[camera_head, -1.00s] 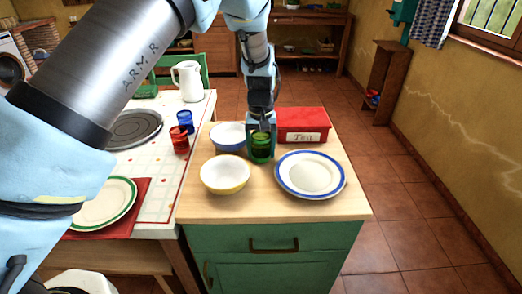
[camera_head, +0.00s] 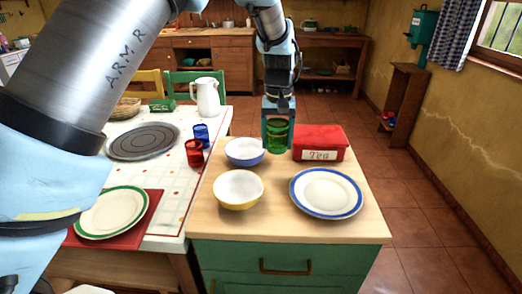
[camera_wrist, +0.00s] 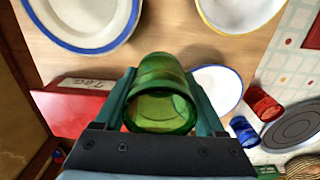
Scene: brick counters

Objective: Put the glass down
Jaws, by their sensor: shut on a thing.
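The green glass (camera_head: 277,136) is held in my gripper (camera_head: 278,122), between the blue-rimmed bowl and the red tea tin at the back of the wooden counter top (camera_head: 262,222). In the wrist view the green glass (camera_wrist: 160,95) sits between the two fingers of my gripper (camera_wrist: 165,95), which are shut on it. Its open mouth faces the camera. The glass looks raised above the counter, but the exact gap under it cannot be told.
A blue bowl (camera_head: 244,151) and a white bowl (camera_head: 238,189) stand left of the glass. A red tea tin (camera_head: 320,145) stands right of it, with a blue-rimmed plate (camera_head: 326,193) in front. Red (camera_head: 194,153) and blue (camera_head: 201,134) cups stand on the neighbouring table. Counter between dishes is bare.

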